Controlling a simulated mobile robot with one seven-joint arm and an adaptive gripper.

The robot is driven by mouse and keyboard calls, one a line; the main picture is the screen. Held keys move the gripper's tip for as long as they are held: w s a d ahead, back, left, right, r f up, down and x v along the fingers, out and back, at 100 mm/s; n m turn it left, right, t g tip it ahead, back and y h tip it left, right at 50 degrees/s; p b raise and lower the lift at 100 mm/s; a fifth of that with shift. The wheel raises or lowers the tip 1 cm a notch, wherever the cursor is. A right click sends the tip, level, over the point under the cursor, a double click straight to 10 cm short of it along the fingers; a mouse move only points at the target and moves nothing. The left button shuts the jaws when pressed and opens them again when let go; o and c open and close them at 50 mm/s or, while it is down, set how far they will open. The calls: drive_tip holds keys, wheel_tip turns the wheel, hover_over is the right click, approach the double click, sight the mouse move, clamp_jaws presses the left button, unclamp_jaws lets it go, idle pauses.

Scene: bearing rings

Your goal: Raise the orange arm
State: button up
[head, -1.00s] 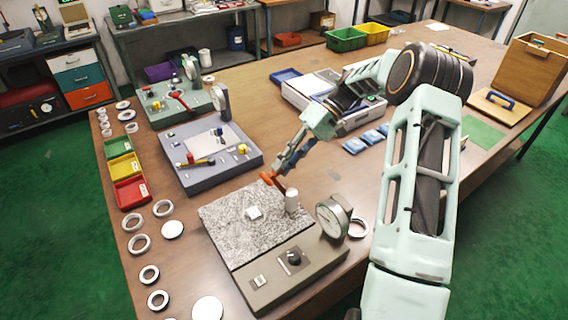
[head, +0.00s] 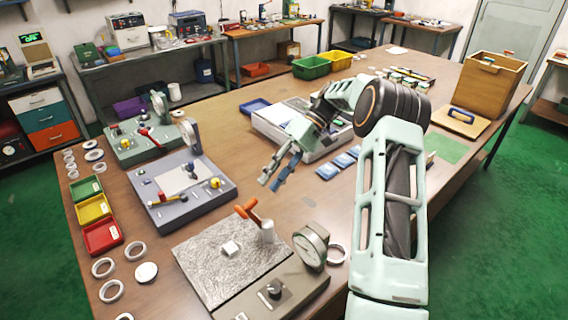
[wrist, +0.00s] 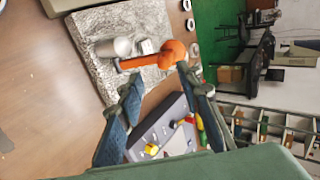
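The orange arm (head: 250,212) sits by a pale metal cylinder (head: 267,233) on the speckled stone plate (head: 212,270) of the dial-gauge stand. Its thick end stands out to the left, above the plate. In the wrist view the orange arm (wrist: 150,60) runs from the cylinder (wrist: 114,48) to a rounded end beyond my fingertips. A small white block (head: 231,248) lies on the plate. My gripper (head: 271,184) is open and empty, above and behind the orange arm and apart from it. In the wrist view its blue-padded fingers (wrist: 158,92) are spread wide.
A round dial gauge (head: 311,246) stands right of the cylinder. A grey-blue fixture (head: 180,200) with red and yellow levers lies to the left. Red, yellow and green trays (head: 102,237) and several rings line the left edge. Blue packets (head: 338,163) lie behind on the right.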

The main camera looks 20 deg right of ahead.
drive_tip(key=v, duration=0.6)
drive_tip(key=shift+d, duration=0.1)
idle(0.4)
